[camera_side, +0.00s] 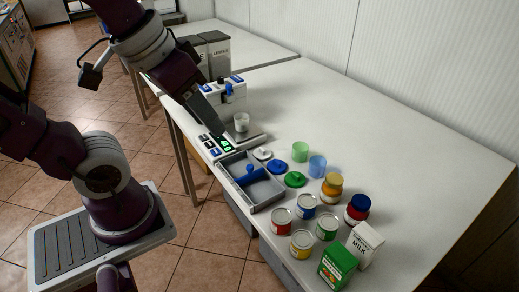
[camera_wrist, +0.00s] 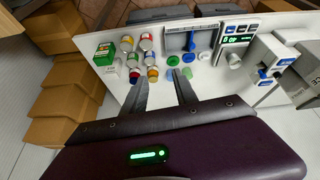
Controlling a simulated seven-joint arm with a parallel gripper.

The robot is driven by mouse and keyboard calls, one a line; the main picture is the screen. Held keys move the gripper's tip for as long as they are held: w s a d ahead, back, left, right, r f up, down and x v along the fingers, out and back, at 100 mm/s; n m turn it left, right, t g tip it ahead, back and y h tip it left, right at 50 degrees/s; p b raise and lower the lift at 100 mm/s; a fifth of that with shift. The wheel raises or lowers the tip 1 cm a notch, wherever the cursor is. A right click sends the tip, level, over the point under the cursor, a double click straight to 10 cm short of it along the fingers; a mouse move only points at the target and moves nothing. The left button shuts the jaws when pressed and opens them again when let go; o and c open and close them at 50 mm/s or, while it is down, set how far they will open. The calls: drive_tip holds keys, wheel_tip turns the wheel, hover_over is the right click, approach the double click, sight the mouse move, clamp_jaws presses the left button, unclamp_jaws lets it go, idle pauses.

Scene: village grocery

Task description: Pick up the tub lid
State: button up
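Several flat lids lie on the white table: a pale one (camera_side: 262,153), a blue one (camera_side: 275,166) and a green one (camera_side: 295,180). In the wrist view the pale (camera_wrist: 203,56), blue (camera_wrist: 188,58) and green (camera_wrist: 173,60) lids form a row beyond the fingertips. A translucent green tub (camera_side: 300,151) and a blue tub (camera_side: 317,166) stand beside them. A whitish tub (camera_side: 241,122) stands on the scale (camera_side: 258,139). My gripper (camera_wrist: 162,79) is open and empty. In the side view it (camera_side: 221,128) is above the table near the scale, apart from the lids.
A grey tray (camera_side: 265,194) with blue items borders the lids. Several cans (camera_side: 302,245), jars (camera_side: 357,208), a green carton (camera_side: 337,267) and a milk carton (camera_side: 363,243) stand toward the front. A white-and-blue device (camera_side: 224,90) stands behind the scale. The table's right side is clear.

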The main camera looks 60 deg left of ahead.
drive_tip(key=w+a+f+n+g, duration=0.15)
drive_tip(key=w+a+n, duration=0.3)
drive_tip(key=w, duration=0.65)
drive_tip(key=n+g, duration=0.4)
drive_tip(key=n, duration=0.7)
hover_over(262, 149)
wheel_tip(262, 149, down, 24)
drive_tip(key=shift+s+a+f, duration=0.1)
drive_tip(key=shift+s+f, duration=0.05)
drive_tip(key=shift+f, duration=0.1)
drive_tip(key=f, duration=0.6)
drive_tip(key=shift+w+d+f, duration=0.2)
drive_tip(key=shift+f, duration=0.05)
drive_tip(key=shift+c, duration=0.4)
clamp_jaws()
